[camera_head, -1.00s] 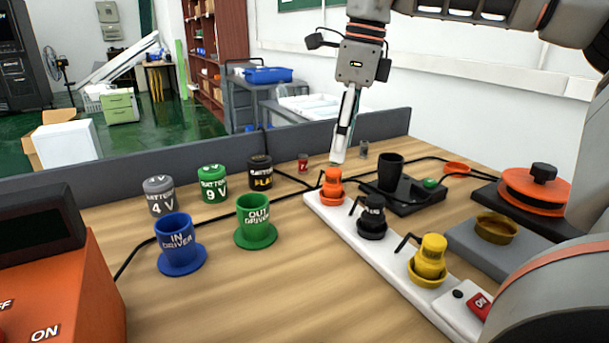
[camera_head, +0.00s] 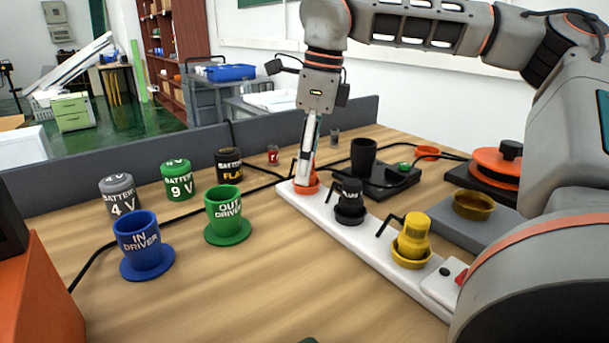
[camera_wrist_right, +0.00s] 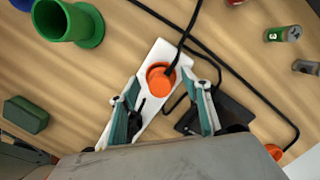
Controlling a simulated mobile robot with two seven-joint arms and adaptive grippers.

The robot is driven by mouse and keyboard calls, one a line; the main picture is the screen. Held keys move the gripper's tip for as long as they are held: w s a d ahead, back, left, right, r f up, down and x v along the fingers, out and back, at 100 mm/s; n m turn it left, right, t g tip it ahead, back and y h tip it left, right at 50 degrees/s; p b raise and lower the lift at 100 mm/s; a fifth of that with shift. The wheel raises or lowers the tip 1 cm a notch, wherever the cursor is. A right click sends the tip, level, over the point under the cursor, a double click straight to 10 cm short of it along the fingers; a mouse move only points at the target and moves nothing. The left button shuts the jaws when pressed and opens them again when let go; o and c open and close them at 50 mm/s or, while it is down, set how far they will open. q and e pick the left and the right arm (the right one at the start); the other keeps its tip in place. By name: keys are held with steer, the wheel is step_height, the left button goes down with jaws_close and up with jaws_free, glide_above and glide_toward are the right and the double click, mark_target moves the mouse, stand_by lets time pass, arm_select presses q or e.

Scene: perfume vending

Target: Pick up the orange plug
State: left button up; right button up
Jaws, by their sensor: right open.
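The orange plug (camera_head: 309,190) sits at the far end of the white strip (camera_head: 338,226), mostly hidden by my right gripper in the head view. In the right wrist view the orange plug (camera_wrist_right: 160,84) shows from above in its round orange seat, with a black cable rising from it. My right gripper (camera_head: 305,182) points down over it. In the right wrist view its fingers (camera_wrist_right: 165,88) are apart, one on each side of the plug, with nothing held. Whether they touch it cannot be told. My left gripper is not in view.
A black plug (camera_head: 350,200) and a yellow plug (camera_head: 413,238) stand along the same strip. A black base with a cup (camera_head: 363,155) is just right. Blue (camera_head: 140,240) and green (camera_head: 226,210) driver cups and battery cans stand left. Bare wood lies in front.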

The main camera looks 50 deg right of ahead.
steer(key=c, duration=1.2)
